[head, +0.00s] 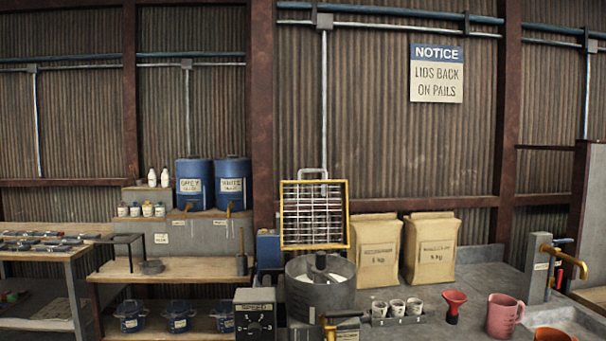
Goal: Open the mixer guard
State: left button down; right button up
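The mixer guard (314,248) is a yellow-framed metal grid. It stands roughly upright above the back of the grey mixer bowl (320,299), and the top of the bowl is uncovered. A pale metal bar (312,171) shows at the guard's upper edge. Inside the bowl a dark central shaft (320,262) and some pale contents show. The lower part of the mixer is cut off by the bottom of the picture. Neither of my grippers is in view.
A control box (255,315) with a dial stands left of the bowl. To the right are a rack of small cups (397,311), a red funnel (453,304), a pink jug (503,316) and paper sacks (378,250). A brass tap (565,258) stands at the right.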

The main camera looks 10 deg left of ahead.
aim_at(343, 187)
jog(key=k, duration=0.45)
jog(key=z, duration=1.35)
jog(key=j+z, duration=0.2)
jog(key=z, duration=0.15)
jog(key=k+j, duration=0.1)
jog(key=j, duration=2.2)
jog(key=k+j, duration=0.15)
jog(key=j, duration=1)
jog(key=k+j, duration=0.1)
jog(key=j, duration=1)
